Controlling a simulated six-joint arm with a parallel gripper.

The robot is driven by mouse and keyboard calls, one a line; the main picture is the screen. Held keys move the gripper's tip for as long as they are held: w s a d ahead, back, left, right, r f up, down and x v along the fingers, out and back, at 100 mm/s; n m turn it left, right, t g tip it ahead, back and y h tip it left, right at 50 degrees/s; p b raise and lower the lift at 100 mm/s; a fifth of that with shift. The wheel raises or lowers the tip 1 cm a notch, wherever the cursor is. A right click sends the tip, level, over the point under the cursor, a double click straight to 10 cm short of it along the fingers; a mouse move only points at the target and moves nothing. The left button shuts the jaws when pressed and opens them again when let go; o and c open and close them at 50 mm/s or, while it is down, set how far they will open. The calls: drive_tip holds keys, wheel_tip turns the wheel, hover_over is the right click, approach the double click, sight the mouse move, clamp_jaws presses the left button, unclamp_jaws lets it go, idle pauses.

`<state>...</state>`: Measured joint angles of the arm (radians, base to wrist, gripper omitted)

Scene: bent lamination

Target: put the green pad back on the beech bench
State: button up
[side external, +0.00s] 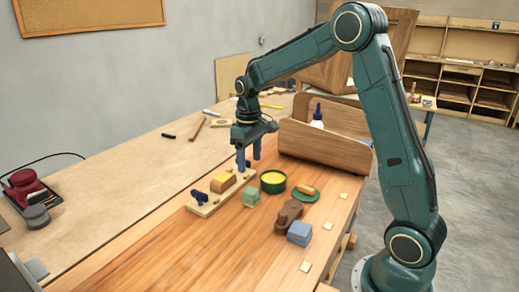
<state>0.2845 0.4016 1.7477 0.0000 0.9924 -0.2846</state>
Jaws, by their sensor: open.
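A small green block (251,197), which looks like the green pad, sits on the warm brown bench top (165,255), just right of a pale wooden board (203,207). It appears to rest on the wood, though its underside is hidden. My gripper (249,164) points down with its two blue fingers apart and nothing visible between them. It is above and behind the green block, near the far end of the pale board. I cannot tell its exact height over the bench.
The pale board carries a yellow-topped block (223,182) and blue clamps. A green pot with yellow contents (273,181), a green dish (305,194), a brown shaped block (289,215) and a blue-grey block (299,233) stand nearby. A wooden caddy (325,147) stands behind. The front left bench is clear.

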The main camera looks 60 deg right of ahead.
drive_tip(key=shift+r, duration=0.1)
drive_tip(key=s+a+r+t, duration=0.2)
drive_tip(key=s+a+r, duration=0.35)
drive_tip(key=s, duration=0.35)
drive_tip(key=s+a+r+t, duration=0.2)
drive_tip(key=s+a+r, duration=0.35)
drive_tip(key=s, duration=0.35)
drive_tip(key=s+a+t, duration=0.1)
drive_tip(key=s, duration=0.6)
drive_tip(key=shift+a+f+t, duration=0.3)
drive_tip(key=shift+f, duration=0.05)
